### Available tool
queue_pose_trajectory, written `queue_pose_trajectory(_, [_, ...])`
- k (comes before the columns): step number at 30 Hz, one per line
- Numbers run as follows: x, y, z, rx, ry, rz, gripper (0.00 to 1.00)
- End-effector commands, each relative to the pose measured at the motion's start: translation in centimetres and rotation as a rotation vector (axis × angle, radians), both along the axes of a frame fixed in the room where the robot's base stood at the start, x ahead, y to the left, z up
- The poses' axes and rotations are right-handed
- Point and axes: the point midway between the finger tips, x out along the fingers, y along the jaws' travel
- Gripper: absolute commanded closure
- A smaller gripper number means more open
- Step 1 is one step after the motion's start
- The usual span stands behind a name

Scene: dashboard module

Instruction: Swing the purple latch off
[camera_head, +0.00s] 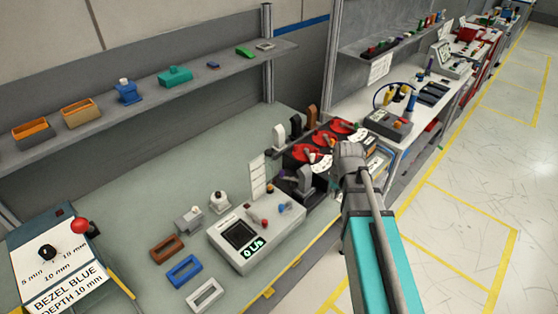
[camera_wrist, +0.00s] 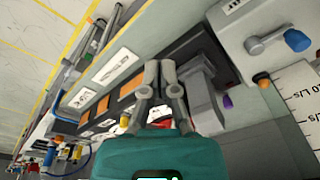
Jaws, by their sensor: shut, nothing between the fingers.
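The purple latch part (camera_wrist: 228,101) shows in the wrist view as a small purple tip beside a grey block (camera_wrist: 203,100), right of my gripper. In the head view I cannot make it out clearly among the dark parts near my arm. My gripper (camera_wrist: 160,68) is shut and empty, its fingertips together over the dark module, left of the grey block and apart from the purple tip. In the head view my wrist (camera_head: 350,158) hides the fingers and part of the module.
A grey panel with a display (camera_head: 254,236) stands on the bench, left of the module. A blue-ended lever (camera_wrist: 297,40) and an orange knob (camera_wrist: 262,79) are right of my gripper. The shelf (camera_head: 130,108) runs along the back.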

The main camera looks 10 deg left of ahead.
Motion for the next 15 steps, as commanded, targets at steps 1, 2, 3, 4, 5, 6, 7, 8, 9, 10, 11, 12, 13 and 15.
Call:
queue_pose_trajectory(1, [2.4,1.5,1.7,0.008,-0.017,0.043,1.0])
queue_pose_trajectory(2, [3.4,2.4,2.1,0.011,-0.03,0.071,1.0])
queue_pose_trajectory(3, [4.8,3.7,2.6,0.017,-0.045,0.109,1.0])
queue_pose_trajectory(4, [5.7,4.6,2.6,0.021,-0.056,0.139,1.0])
queue_pose_trajectory(5, [6.6,5.6,2.8,0.027,-0.068,0.167,1.0])
queue_pose_trajectory(6, [7.7,6.8,2.8,0.032,-0.08,0.203,1.0])
queue_pose_trajectory(7, [8.5,7.8,2.9,0.036,-0.09,0.231,1.0])
queue_pose_trajectory(8, [9.3,8.8,3.0,0.04,-0.1,0.257,1.0])
queue_pose_trajectory(9, [10.3,10.1,3.1,0.045,-0.112,0.292,1.0])
queue_pose_trajectory(10, [11.0,11.1,3.2,0.049,-0.121,0.319,1.0])
queue_pose_trajectory(11, [11.7,12.1,3.3,0.054,-0.131,0.343,1.0])
queue_pose_trajectory(12, [12.6,13.4,3.4,0.057,-0.144,0.377,1.0])
queue_pose_trajectory(13, [13.2,14.3,3.5,0.061,-0.152,0.4,1.0])
queue_pose_trajectory(15, [14.4,16.3,3.7,0.067,-0.171,0.45,1.0])
